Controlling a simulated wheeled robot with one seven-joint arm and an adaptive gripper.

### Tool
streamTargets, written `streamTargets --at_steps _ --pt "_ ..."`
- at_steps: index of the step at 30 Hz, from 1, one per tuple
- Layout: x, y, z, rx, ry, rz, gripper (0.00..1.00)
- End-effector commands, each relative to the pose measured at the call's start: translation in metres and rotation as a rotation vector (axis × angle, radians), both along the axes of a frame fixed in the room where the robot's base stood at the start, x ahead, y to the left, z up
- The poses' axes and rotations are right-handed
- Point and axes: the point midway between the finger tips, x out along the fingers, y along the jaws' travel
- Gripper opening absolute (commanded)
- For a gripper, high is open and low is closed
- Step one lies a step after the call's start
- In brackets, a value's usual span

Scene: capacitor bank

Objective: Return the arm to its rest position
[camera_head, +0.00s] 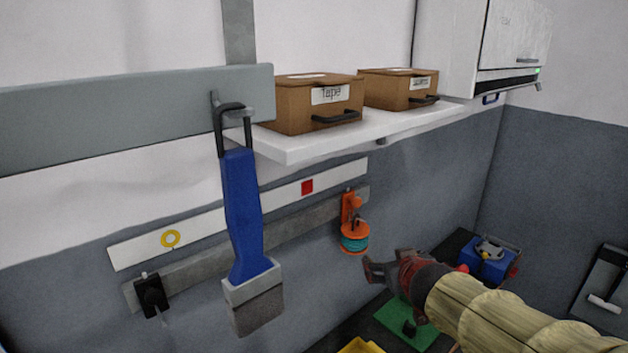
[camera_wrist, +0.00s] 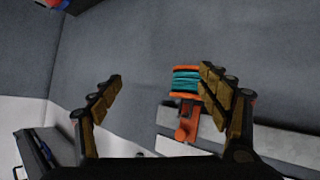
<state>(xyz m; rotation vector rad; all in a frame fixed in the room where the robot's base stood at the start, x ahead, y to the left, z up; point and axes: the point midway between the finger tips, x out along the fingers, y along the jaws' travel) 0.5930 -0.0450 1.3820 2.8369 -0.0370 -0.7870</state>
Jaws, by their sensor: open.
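My gripper (camera_wrist: 162,88) is open and empty in the wrist view, its two padded fingers spread wide. In the head view my gripper (camera_head: 375,268) is at the lower right, at the end of my arm, in front of the wall. An orange holder with a teal spool (camera_head: 354,238) hangs on the grey rail just above and left of my gripper. In the wrist view the spool (camera_wrist: 186,80) shows beside the right finger, which partly overlaps it; I cannot tell if they touch.
A blue brush-like tool (camera_head: 243,215) hangs on a hook at the left. A white shelf (camera_head: 290,152) holds two brown boxes (camera_head: 330,95). A green mat (camera_head: 398,330), a blue item (camera_head: 488,262) and a yellow tray (camera_head: 362,346) lie below. A black clip (camera_head: 151,295) sits on the rail's left end.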

Motion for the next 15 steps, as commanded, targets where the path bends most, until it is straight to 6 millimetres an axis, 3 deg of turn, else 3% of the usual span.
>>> streamTargets --at_steps 3,6,11,15 --pt "-0.052 -0.033 -0.037 -0.069 0.170 -0.114 0.77" --pt "-0.111 -0.041 -0.073 -0.077 0.326 -0.171 0.77" --pt "-0.204 -0.019 -0.122 -0.007 0.535 -0.171 0.77" --pt "-0.268 0.018 -0.156 0.102 0.630 -0.123 0.77"
